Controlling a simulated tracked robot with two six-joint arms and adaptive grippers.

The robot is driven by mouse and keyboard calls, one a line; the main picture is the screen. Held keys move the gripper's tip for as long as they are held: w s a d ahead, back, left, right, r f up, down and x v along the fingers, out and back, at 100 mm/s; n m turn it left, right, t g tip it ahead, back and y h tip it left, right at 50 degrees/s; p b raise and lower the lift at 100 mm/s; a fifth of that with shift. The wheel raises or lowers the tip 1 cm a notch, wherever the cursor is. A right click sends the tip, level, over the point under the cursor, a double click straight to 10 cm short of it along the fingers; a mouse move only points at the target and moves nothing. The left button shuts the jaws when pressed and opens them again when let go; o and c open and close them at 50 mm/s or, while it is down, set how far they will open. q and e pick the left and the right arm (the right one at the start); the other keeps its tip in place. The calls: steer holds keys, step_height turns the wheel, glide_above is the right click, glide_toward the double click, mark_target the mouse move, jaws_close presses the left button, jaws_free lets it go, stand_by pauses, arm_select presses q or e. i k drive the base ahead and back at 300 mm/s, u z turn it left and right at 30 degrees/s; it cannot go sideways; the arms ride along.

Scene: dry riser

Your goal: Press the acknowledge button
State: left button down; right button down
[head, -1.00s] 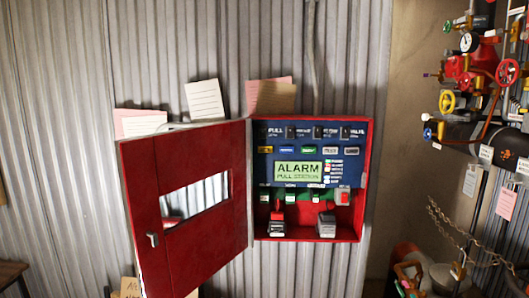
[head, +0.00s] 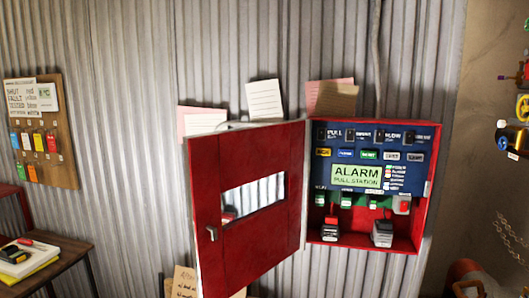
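The red alarm cabinet (head: 421,222) is on the corrugated wall, right of centre in the head view. Its red door (head: 245,165) stands open to the left. Inside is a blue panel (head: 410,178) with a lit green display (head: 356,176) reading "ALARM PULL STATION". Above the display is a row of small buttons: yellow (head: 322,152), blue (head: 345,154), green (head: 369,155) and pale ones (head: 392,156). Their labels are too small to read surely, so I cannot tell which is the acknowledge button. Neither gripper is in view.
Below the panel are grey and red blocks (head: 382,233) on the cabinet floor. Paper notes (head: 265,98) stick up behind the cabinet. A tag board (head: 62,110) hangs at left above a small table (head: 70,262). Valves and a chain (head: 512,240) are at right.

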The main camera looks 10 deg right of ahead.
mark_target(323, 151)
steer(key=z, duration=0.15)
steer(key=i, duration=0.2)
steer(key=u, duration=2.3)
steer(key=k, duration=1)
steer(key=u, duration=0.35)
steer(key=i, duration=0.2)
steer(key=z, duration=2.95)
